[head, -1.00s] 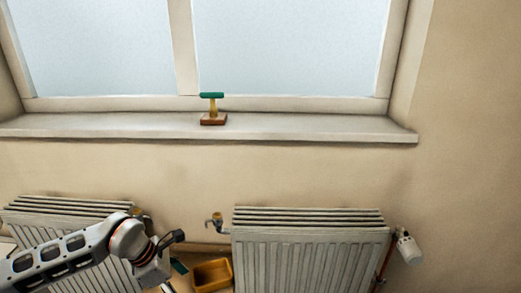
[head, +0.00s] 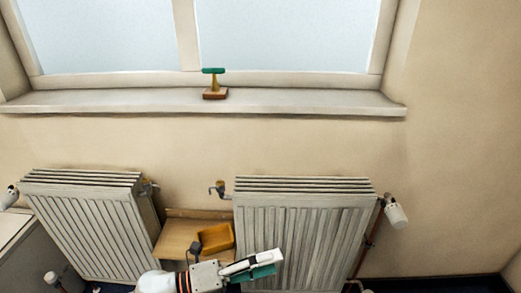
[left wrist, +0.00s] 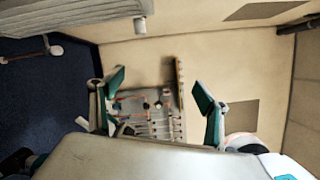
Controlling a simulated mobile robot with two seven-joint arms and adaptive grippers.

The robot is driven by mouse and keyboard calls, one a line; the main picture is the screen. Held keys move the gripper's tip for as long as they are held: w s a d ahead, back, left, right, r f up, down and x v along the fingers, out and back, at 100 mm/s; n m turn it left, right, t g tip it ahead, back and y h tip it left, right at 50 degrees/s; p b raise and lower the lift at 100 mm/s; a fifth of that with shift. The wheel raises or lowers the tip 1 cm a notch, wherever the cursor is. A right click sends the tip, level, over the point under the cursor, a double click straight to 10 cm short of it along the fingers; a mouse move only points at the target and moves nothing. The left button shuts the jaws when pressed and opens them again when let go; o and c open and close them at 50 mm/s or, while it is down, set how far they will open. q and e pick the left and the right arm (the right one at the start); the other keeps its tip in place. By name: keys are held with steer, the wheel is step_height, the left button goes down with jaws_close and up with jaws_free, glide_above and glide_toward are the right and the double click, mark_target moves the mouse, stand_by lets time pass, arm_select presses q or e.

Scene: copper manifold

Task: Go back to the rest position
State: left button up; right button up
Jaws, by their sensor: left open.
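My left gripper (head: 264,262) is at the lower middle of the head view, in front of the right radiator's lower left part. Its white and teal fingers point right. In the left wrist view its two teal-padded fingers (left wrist: 160,85) stand wide apart, open, with nothing between them. Beyond them, a grey panel with copper-coloured pipes (left wrist: 150,112) shows, small and partly hidden by the gripper body. My right gripper is in neither view.
Two ribbed radiators stand by the wall, left (head: 90,225) and right (head: 300,230). Between them an orange bin (head: 216,238) sits on a wooden surface (head: 175,238). A green-topped stand (head: 214,83) is on the window sill (head: 310,102). The wall at right is bare.

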arm_select(q)
steer(key=w+a+f+n+t+y+p, duration=0.1)
steer(key=a+f+n+t+y, duration=0.5)
steer(key=n, duration=0.5)
steer(key=a+f+n+t+y+p, duration=0.15)
steer(key=a+n+t+y, duration=0.25)
steer(key=a+n, duration=0.55)
steer(key=s+a+f+n+g+y, duration=0.2)
steer(key=s+a+f+n, duration=0.1)
steer(key=s+f+n, duration=0.3)
steer(key=s+a+f+n+g+y, duration=0.3)
steer(key=s+f+n, duration=0.2)
steer(key=f, duration=0.4)
steer(key=shift+s+a+n, duration=0.3)
steer(key=shift+s+n, duration=0.05)
steer(key=shift+s, duration=0.55)
